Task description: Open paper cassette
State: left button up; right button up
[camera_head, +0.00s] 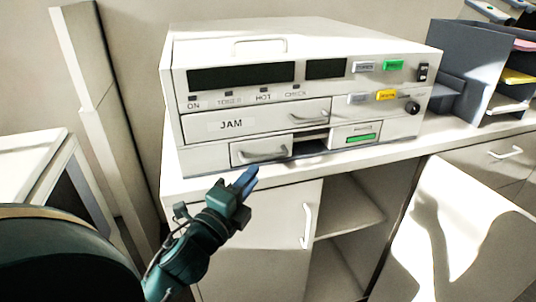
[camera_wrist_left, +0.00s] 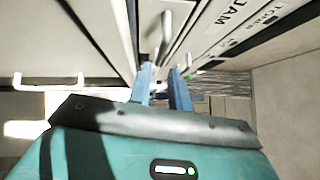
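A white office machine (camera_head: 300,60) stands on a counter. Its low left drawer (camera_head: 262,148), likely the paper cassette, has a pale bar handle (camera_head: 264,156). Whether this drawer is fully flush is hard to tell. My left gripper (camera_head: 246,179) has blue fingers and is in front of and below this drawer, by the counter's front edge. In the left wrist view the fingers (camera_wrist_left: 162,76) are apart with nothing seen between them. A pale bar handle (camera_wrist_left: 166,35) shows beyond the fingertips there. My right gripper is not in view.
A wider drawer marked JAM (camera_head: 250,124) is above. A dark open slot (camera_head: 311,146) is right of the low drawer. The cabinet door (camera_head: 255,245) with a handle (camera_head: 306,226) is below the counter. A grey paper organiser (camera_head: 465,65) stands to the right.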

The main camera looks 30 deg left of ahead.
aim_at(268, 158)
pick_arm(q)
jog(key=w, duration=0.2)
jog(key=w+p, duration=0.1)
jog(key=w, duration=0.2)
jog(key=w+r, duration=0.1)
jog(key=w, duration=0.1)
jog(key=shift+w+a, duration=0.2)
jog(key=shift+w, duration=0.15)
jog(key=shift+c, duration=0.5)
grip_shut()
